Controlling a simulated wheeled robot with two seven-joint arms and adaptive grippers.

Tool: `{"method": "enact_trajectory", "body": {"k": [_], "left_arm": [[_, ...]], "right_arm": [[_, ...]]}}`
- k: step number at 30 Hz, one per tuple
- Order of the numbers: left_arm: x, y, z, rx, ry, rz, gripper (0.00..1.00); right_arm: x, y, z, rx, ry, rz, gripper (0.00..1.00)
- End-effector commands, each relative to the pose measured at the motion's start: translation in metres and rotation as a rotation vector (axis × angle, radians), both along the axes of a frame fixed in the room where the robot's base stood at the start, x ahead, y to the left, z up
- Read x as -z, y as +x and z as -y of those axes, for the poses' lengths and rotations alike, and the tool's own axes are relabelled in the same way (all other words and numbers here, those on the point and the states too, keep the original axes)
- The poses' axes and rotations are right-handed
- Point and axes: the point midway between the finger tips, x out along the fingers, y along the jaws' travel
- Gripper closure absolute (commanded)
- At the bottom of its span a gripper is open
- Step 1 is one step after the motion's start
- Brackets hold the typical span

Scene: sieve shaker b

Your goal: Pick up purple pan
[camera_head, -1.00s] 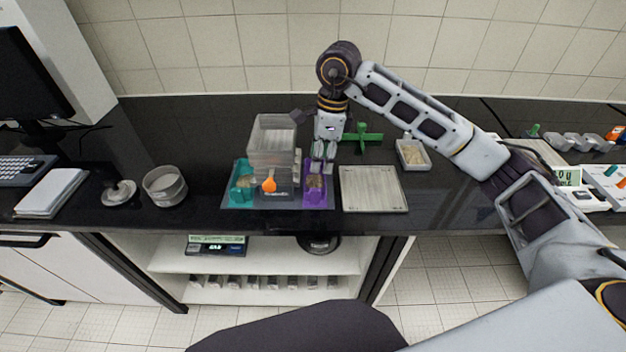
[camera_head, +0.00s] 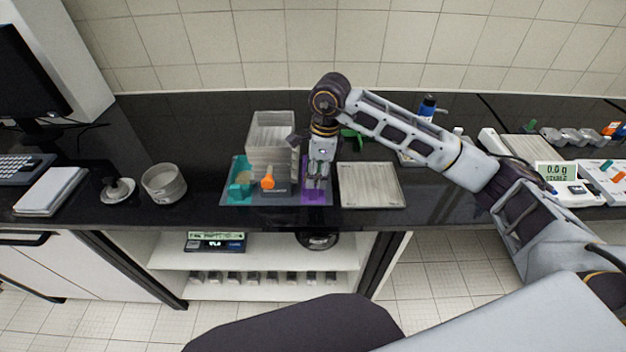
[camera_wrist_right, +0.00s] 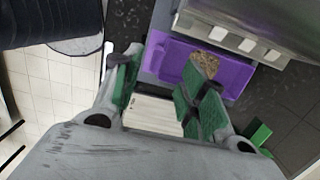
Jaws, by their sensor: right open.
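The purple pan (camera_head: 327,194) sits on the black counter, right beside the sieve shaker (camera_head: 272,150), and holds grainy brown material. In the right wrist view the purple pan (camera_wrist_right: 236,72) lies beyond and between the fingertips, partly hidden by one finger. My right gripper (camera_head: 316,187) points down over the pan in the head view and covers much of it. Its green-padded fingers (camera_wrist_right: 163,80) are spread apart with nothing held between them. Whether a finger touches the pan's wall cannot be told. My left gripper is not in view.
A teal pan (camera_head: 239,188) stands at the shaker's left side. A flat metal plate (camera_head: 371,186) lies just right of the purple pan. A round sieve (camera_head: 163,184) and a lid (camera_head: 117,190) stand farther left. A scale (camera_head: 556,182) is at far right.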

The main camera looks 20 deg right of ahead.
Motion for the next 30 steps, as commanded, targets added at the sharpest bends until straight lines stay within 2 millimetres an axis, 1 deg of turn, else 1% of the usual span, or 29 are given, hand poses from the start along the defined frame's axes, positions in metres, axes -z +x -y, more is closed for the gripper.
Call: {"method": "enact_trajectory", "body": {"k": [3, 6, 12, 15, 20, 23, 30], "left_arm": [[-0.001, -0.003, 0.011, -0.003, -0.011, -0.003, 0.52], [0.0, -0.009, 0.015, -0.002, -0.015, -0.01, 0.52], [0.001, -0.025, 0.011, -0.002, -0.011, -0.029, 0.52], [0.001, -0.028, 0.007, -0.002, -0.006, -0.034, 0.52], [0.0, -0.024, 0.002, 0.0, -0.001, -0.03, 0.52], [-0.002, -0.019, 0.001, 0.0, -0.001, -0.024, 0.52], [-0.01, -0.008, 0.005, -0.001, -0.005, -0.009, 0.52]], "right_arm": [[0.012, 0.0, -0.002, -0.001, 0.001, -0.002, 0.58], [0.016, 0.0, -0.002, -0.001, 0.0, 0.0, 0.58], [0.018, 0.001, -0.002, -0.001, 0.001, 0.0, 0.58], [0.018, 0.0, -0.002, 0.0, 0.001, 0.0, 0.58], [0.02, 0.0, -0.003, 0.0, 0.001, -0.001, 0.58], [0.026, 0.0, -0.004, 0.0, 0.002, -0.003, 0.58], [0.048, -0.002, -0.007, 0.001, 0.001, -0.003, 0.58]]}}
